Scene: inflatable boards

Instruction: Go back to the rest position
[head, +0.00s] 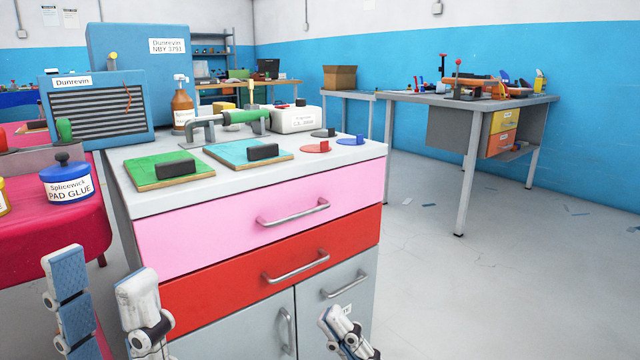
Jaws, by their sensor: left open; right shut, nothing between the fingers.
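My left gripper (101,275) is at the lower left, with its two fingers spread apart and nothing between them. It is in front of the left side of the workbench cabinet and below its top. My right gripper (334,318) is at the bottom centre, its fingers together, holding nothing. It is in front of the grey lower doors of the cabinet. On the cabinet top (160,203) lie a green board (146,167) and a light-blue board (226,153), each with a black block on it. Neither gripper touches them.
The cabinet has a pink drawer (222,229) and a red drawer (225,288) with protruding handles. A red table (50,240) with a blue glue pot (68,186) is at left. A grey workbench (520,101) stands behind at right. The floor at right is mostly clear.

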